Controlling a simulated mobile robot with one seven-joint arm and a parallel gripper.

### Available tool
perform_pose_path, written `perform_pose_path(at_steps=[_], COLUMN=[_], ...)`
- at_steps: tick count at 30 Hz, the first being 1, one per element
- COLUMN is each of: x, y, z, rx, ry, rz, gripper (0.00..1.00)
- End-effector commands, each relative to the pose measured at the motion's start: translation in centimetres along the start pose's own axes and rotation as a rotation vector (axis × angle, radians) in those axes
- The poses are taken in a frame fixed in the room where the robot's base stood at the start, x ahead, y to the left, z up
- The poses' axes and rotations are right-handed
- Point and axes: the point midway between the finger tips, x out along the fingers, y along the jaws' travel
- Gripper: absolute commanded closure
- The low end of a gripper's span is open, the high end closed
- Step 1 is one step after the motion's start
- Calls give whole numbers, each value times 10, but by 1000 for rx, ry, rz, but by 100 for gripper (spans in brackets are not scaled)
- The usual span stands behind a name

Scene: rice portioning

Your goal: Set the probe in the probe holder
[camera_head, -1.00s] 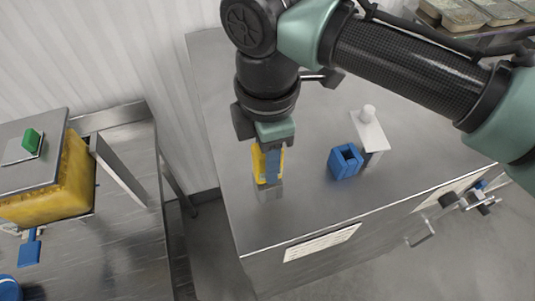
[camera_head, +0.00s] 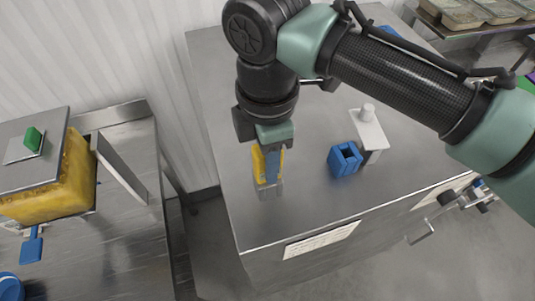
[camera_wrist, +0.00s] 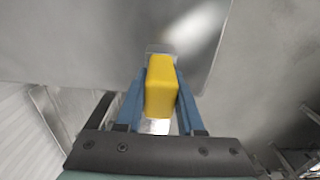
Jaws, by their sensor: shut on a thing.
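My gripper (camera_head: 268,172) is over the steel bench near its left front edge, with its blue fingers shut on the yellow probe (camera_head: 258,162). In the wrist view the probe (camera_wrist: 161,88) is a yellow block between the two fingers. A small grey metal piece (camera_head: 268,190), which looks like the probe holder, is right below the probe.
A blue open-topped box (camera_head: 344,160) stands to the right, beside a white plate with a knob (camera_head: 369,128). A yellow-filled dispenser (camera_head: 60,180) is on the left table, across a gap. Food trays (camera_head: 462,14) are at the back right.

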Motion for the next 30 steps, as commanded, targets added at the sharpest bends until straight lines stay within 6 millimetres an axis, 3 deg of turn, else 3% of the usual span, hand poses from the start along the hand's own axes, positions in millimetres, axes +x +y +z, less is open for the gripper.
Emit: perform_pose_path(at_steps=[6,7,12,19,24,30], x=[2,2,2,1,1,1], y=[-1,-1,-1,-1,-1,0], z=[0,0,0,0,0,0], rx=[0,0,0,0,0,0], ry=[0,0,0,0,0,0], rz=[-4,-4,-4,-3,-3,-3], gripper=[100,61,31,28,0,0])
